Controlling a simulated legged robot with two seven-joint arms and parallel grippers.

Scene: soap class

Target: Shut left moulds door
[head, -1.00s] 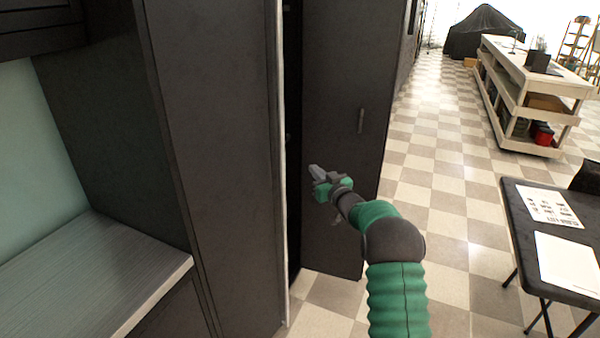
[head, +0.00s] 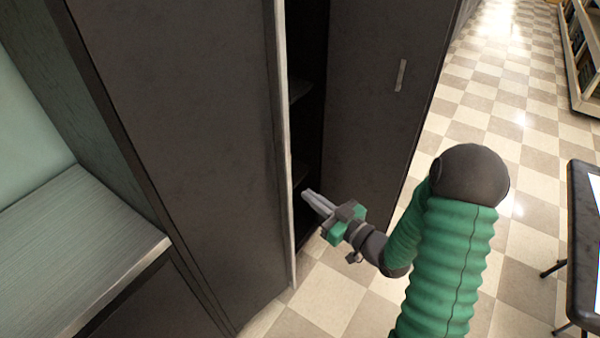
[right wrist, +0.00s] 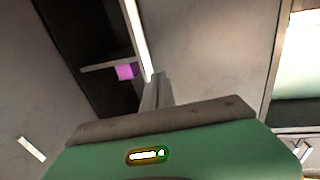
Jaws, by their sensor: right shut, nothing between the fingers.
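A dark cabinet stands open in front of me. A tall dark panel with a pale vertical edge (head: 200,130) is left of the opening; a dark panel with a light handle (head: 365,120) is right of it. I cannot tell which is the left moulds door. The gap between shows a dark inside with shelves (head: 303,90). My right gripper (head: 308,196) is shut and empty, at the lower part of the gap, close to the pale edge. In the right wrist view its fingers (right wrist: 157,88) overlap the lower end of that edge; contact is unclear. My left gripper is out of view.
A grey counter (head: 70,250) is at the left. A black table (head: 585,240) is at the right and a shelf unit (head: 582,50) is at the far right. Checkered floor (head: 530,200) is free between. A pink object (right wrist: 125,71) shows by a cabinet shelf.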

